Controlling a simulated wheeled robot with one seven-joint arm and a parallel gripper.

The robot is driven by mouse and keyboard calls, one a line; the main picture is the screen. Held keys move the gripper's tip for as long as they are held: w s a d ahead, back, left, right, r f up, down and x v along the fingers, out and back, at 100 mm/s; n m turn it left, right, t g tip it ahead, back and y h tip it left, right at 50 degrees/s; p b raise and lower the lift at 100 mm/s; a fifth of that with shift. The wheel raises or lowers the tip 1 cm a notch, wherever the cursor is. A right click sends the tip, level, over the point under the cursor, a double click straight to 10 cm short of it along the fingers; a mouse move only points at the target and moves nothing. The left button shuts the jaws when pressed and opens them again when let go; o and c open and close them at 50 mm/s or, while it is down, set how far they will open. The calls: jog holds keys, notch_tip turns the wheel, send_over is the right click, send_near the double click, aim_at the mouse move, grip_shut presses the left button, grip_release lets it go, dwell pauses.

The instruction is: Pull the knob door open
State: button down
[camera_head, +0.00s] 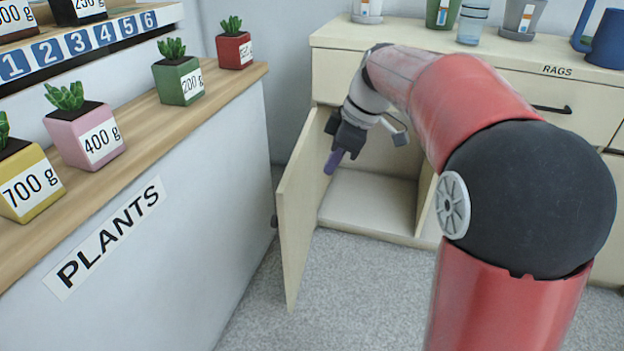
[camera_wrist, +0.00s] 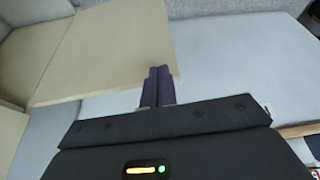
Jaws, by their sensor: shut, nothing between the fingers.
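The cabinet door (camera_head: 298,215) is a cream panel that stands wide open, swung out toward the plant counter at the left. Its dark knob (camera_head: 274,221) shows on the outer face, at the door's left side. My gripper (camera_head: 331,163) is on the inner side of the door, in front of the open compartment, with its purple fingers together and empty. In the wrist view the fingers (camera_wrist: 158,86) are shut and overlap the edge of a cream panel, seemingly the door (camera_wrist: 110,50). I cannot tell whether they touch it. The knob is not seen in the wrist view.
The open compartment (camera_head: 368,198) looks empty. A drawer labelled RAGS (camera_head: 555,100) is at the right, below a top with cups. The plant counter (camera_head: 140,230) stands close to the door on the left. Grey carpet (camera_head: 360,290) is clear in front.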

jog(key=w+a+f+b, duration=0.1)
jog(key=a+f, duration=0.6)
jog(key=f, duration=0.1)
jog(key=shift+w+a+f, duration=0.15)
jog(key=shift+w+f, duration=0.1)
jog(key=shift+f, duration=0.05)
